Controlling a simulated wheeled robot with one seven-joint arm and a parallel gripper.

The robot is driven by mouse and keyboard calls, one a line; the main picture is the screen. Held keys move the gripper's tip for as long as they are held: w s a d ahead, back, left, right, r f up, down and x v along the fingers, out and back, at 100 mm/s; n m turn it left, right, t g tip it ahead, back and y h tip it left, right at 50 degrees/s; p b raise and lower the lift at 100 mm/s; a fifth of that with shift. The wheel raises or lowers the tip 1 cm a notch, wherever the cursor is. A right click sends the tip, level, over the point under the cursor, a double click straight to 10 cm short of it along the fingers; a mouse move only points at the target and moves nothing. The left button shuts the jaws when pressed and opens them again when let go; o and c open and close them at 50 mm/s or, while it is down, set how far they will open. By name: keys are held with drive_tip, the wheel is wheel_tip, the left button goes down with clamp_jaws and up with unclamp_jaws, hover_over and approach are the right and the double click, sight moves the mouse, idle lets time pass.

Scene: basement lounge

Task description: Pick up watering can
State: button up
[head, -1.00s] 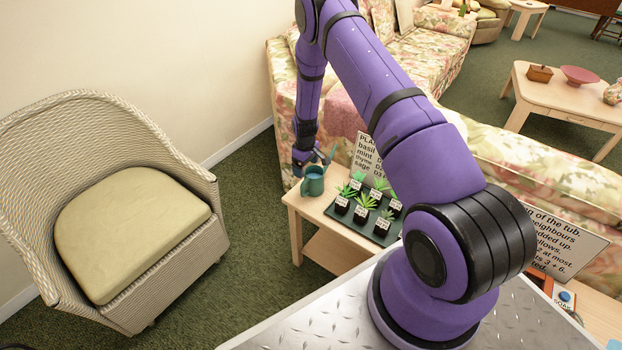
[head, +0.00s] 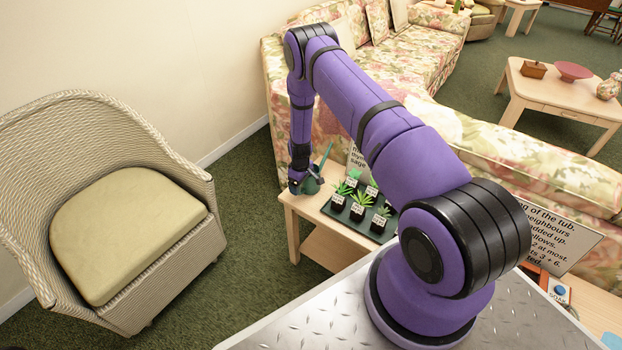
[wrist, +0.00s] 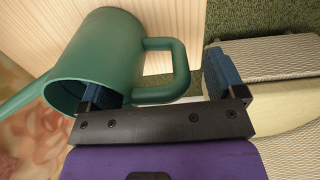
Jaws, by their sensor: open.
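The green watering can (head: 314,184) stands on the left end of the light wood side table (head: 290,199), its spout pointing up and to the right in the head view. My gripper (head: 298,182) is down at the can and partly covers it. In the wrist view the can (wrist: 105,48) fills the upper left, and its loop handle (wrist: 180,70) lies between the open jaws of my gripper (wrist: 155,82). The left finger is at the can's open mouth, seemingly inside it. The right finger is outside the handle, apart from it.
A dark tray (head: 327,216) of small labelled herb pots stands right of the can, with a sign (head: 357,160) behind. A floral sofa (head: 278,95) is behind the table. A wicker armchair (head: 196,240) is at left, with carpet between.

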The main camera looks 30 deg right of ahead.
drive_tip(key=shift+c, duration=0.5)
drive_tip(key=c, duration=1.2)
drive_tip(key=shift+r, duration=5.1)
drive_tip(key=shift+c, duration=0.3)
